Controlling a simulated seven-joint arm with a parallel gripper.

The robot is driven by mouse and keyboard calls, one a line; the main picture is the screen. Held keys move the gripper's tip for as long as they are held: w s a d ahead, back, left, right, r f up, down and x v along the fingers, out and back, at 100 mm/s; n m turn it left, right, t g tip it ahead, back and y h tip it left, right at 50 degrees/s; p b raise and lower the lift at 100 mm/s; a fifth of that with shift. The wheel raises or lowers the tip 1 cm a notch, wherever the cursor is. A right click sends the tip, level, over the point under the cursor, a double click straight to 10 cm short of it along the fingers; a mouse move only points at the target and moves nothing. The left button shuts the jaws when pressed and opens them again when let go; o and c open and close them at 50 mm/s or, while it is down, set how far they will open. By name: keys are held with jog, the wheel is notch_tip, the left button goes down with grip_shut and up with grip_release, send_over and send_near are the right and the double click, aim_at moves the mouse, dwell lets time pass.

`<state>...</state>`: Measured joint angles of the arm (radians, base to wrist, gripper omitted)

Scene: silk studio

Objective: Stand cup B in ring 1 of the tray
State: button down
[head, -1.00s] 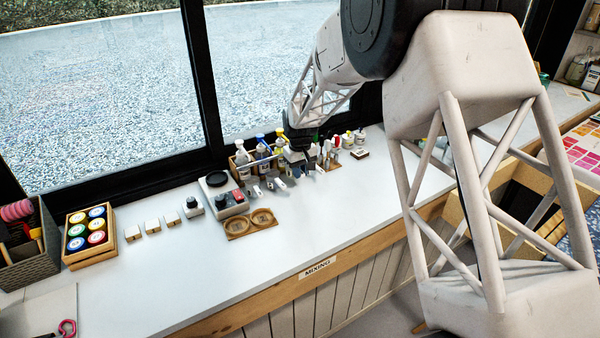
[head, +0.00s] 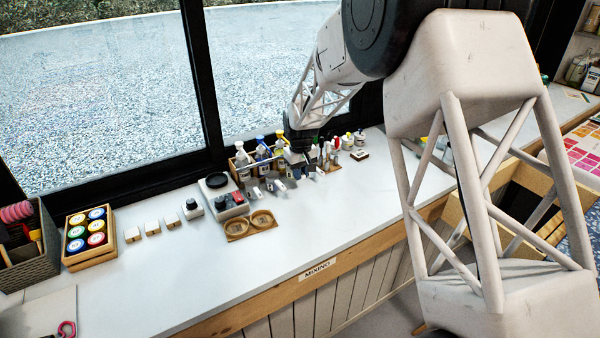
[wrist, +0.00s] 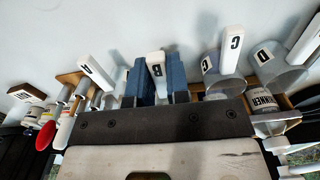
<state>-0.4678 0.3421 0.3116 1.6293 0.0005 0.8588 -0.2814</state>
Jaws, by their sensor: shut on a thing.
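Cup B's white tab, lettered B (wrist: 155,68), stands between the two blue fingers of my gripper (wrist: 158,84) in the wrist view. The gripper is shut on cup B; the cup's body is mostly hidden behind the gripper's dark plate. In the head view my gripper (head: 299,150) is over the row of cups at the back of the counter, too small to show the hold. The wooden tray (head: 229,236) with two round rings lies to the left and nearer, and both rings look empty. Its ring numbers are too small to read.
Cups with tabs A (wrist: 96,71), C (wrist: 234,50) and D (wrist: 302,45) stand close on both sides. Bottles (head: 243,160) stand behind. A scale with a black round pan (head: 217,180) is beside the tray. The counter front is clear.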

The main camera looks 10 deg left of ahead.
jog(key=shift+s+d+r, duration=0.15)
jog(key=shift+s+d, duration=0.8)
jog(key=shift+s, duration=0.1)
jog(key=shift+s+d+r, duration=0.15)
jog(key=shift+s+d, duration=0.8)
jog(key=shift+s, duration=0.05)
jog(key=shift+r, duration=2)
jog(key=shift+d, duration=0.1)
